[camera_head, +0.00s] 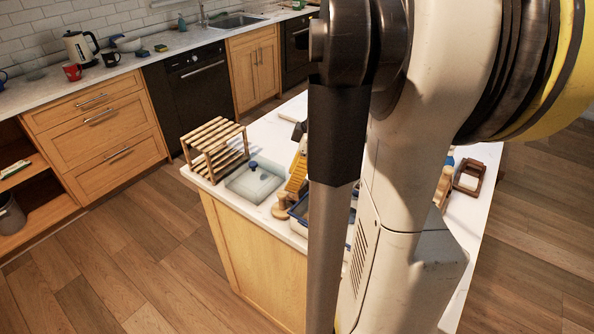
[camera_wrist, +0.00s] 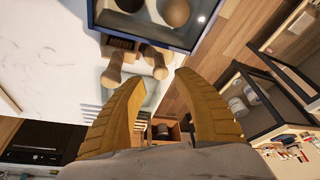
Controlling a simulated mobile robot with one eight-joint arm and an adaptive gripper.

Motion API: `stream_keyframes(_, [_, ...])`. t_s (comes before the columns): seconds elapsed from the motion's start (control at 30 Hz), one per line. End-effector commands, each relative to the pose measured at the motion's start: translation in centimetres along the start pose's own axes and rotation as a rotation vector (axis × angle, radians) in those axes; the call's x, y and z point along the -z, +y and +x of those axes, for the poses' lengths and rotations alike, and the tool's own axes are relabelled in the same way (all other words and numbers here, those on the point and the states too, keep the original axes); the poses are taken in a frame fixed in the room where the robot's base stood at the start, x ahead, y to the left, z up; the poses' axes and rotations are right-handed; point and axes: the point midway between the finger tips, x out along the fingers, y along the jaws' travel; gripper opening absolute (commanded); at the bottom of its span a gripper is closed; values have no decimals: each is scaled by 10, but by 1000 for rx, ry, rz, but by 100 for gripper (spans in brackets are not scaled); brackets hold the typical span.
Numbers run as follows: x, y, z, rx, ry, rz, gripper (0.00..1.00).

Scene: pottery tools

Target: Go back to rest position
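My gripper (camera_wrist: 158,78) shows in the wrist view with its two tan, ridged fingers spread apart. Nothing is held between the fingers. Past the fingertips are wooden-handled tools (camera_wrist: 157,62) and a blue-rimmed tray (camera_wrist: 190,42) with rounded things in it. Behind my arm stands the island with a pale top (camera_head: 476,222).
On the island are a slatted wooden rack (camera_head: 213,135), a translucent box (camera_head: 254,184) and a small wooden box (camera_head: 469,176). A back counter (camera_head: 40,95) holds a kettle (camera_head: 79,47) and mugs. Wooden floor (camera_head: 130,270) is clear at the left. Dark-framed shelves (camera_wrist: 245,95) show in the wrist view.

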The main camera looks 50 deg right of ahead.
Motion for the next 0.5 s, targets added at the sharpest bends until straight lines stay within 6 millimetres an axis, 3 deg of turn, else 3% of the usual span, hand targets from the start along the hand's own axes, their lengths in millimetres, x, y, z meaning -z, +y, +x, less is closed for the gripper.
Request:
stream_keyframes(0.2, [0, 0, -27, -1, 0, 2, 38])
stream_keyframes(0.5, [1, -1, -30, -1, -1, 2, 38])
